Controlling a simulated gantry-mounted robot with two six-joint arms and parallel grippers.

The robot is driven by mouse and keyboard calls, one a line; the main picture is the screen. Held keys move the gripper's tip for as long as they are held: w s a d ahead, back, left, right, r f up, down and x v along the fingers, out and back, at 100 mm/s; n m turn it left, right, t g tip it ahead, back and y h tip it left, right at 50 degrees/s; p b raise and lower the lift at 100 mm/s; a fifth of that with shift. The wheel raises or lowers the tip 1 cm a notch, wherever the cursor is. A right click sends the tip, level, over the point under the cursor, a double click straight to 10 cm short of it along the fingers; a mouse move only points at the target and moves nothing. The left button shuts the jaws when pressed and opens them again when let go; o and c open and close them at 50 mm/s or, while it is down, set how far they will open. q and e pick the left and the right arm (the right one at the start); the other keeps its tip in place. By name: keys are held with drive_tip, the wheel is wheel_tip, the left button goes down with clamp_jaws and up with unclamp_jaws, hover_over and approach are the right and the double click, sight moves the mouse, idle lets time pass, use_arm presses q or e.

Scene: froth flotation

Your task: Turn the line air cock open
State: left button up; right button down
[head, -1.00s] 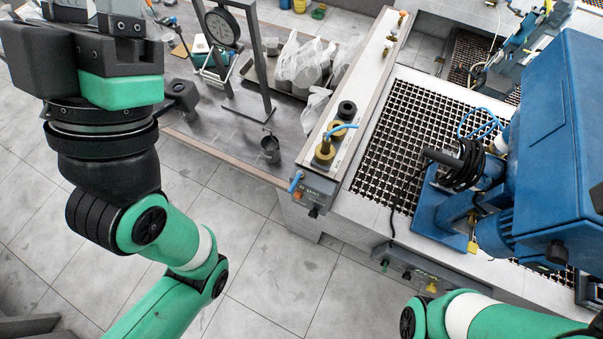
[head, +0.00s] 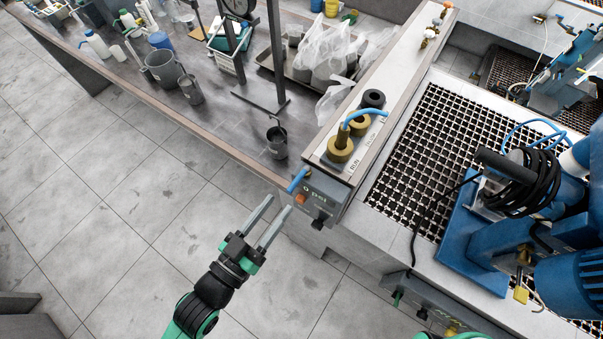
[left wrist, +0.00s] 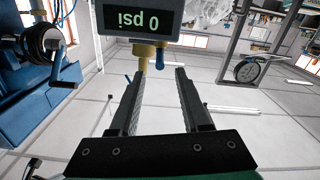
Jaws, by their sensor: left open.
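The line air cock shows as a blue lever (head: 298,180) at the left end of a grey box with a "0 psi" display (head: 322,200). In the left wrist view the blue lever (left wrist: 161,58) hangs beside a brass fitting (left wrist: 143,54), below the display (left wrist: 146,20), whose text is upside down. My left gripper (head: 281,203) is open and empty, its fingertips close to the lever in the head view. In the left wrist view the lever lies between the open fingers (left wrist: 159,75), towards their far ends; contact cannot be told. My right gripper is out of view.
A bench (head: 215,140) with a metal cup (head: 277,140), bags and a scale stands behind left. A blue machine (head: 470,225) and grating (head: 430,140) are right. The floor at left is clear.

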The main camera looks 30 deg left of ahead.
sight(301, 173)
use_arm(q)
drive_tip(key=w, duration=0.3)
drive_tip(key=w+d, duration=0.1)
drive_tip(key=w, duration=0.6)
drive_tip(key=shift+w+d, duration=0.2)
clamp_jaws()
idle(0.9)
